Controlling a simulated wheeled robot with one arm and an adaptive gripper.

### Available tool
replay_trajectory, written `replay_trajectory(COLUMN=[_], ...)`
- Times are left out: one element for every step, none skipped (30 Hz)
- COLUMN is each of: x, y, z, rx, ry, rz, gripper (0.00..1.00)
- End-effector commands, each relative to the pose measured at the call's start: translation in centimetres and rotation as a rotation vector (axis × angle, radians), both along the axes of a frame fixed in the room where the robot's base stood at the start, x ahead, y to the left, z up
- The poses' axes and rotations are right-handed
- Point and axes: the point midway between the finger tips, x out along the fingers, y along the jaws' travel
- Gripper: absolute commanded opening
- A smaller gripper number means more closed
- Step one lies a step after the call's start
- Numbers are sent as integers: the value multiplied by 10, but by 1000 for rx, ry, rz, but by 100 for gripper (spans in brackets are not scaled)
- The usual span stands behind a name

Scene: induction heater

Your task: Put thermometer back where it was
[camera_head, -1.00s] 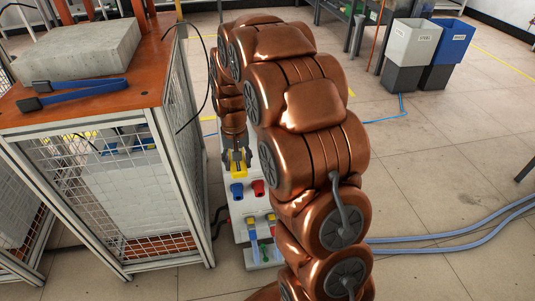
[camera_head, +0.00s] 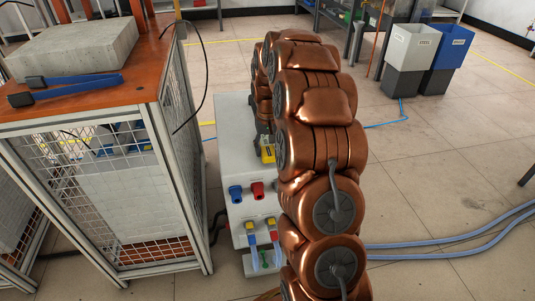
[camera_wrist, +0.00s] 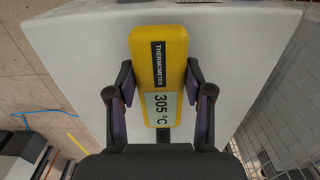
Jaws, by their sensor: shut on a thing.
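The yellow thermometer (camera_wrist: 158,60) has a black label and a display reading 305 °C. My gripper (camera_wrist: 158,95) has one finger on each side of it in the wrist view and is shut on it. In the head view the thermometer (camera_head: 267,150) shows as a small yellow piece below my gripper (camera_head: 264,134), partly hidden by my arm. In the wrist view the cabinet's pale surface (camera_wrist: 80,45) lies behind the thermometer. I cannot tell whether they touch.
The cabinet front has blue and red connectors (camera_head: 257,190) and hoses low down. Grey and blue bins (camera_head: 447,45) stand back right. Open floor lies right.

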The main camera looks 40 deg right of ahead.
Motion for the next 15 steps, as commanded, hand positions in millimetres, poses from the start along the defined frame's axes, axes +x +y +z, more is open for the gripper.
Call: replay_trajectory(x=[0, 0, 0, 1, 1, 1, 1, 1, 1, 1, 1, 1, 1, 0, 0], y=[0, 0, 0, 0, 0, 0, 0, 0, 0, 0, 0, 0, 0, 0, 0], z=[-11, -14, -17, -18, -18, -18, -17, -17, -17, -17, -17, -17, -18, -18, -20], rx=[0, 0, 0, -1, -1, -1, -1, -1, -1, -1, -1, -1, -1, 0, 0], ry=[1, 0, -1, -2, -2, -2, -3, -3, -2, -2, -2, -2, -2, -1, -1], rz=[0, 0, 0, 0, 0, 0, 0, 0, 0, 0, 0, 0, 0, 0, 0], gripper=[11, 11, 11, 11, 11, 11, 11, 11, 11, 11, 11, 11, 11, 11, 11])
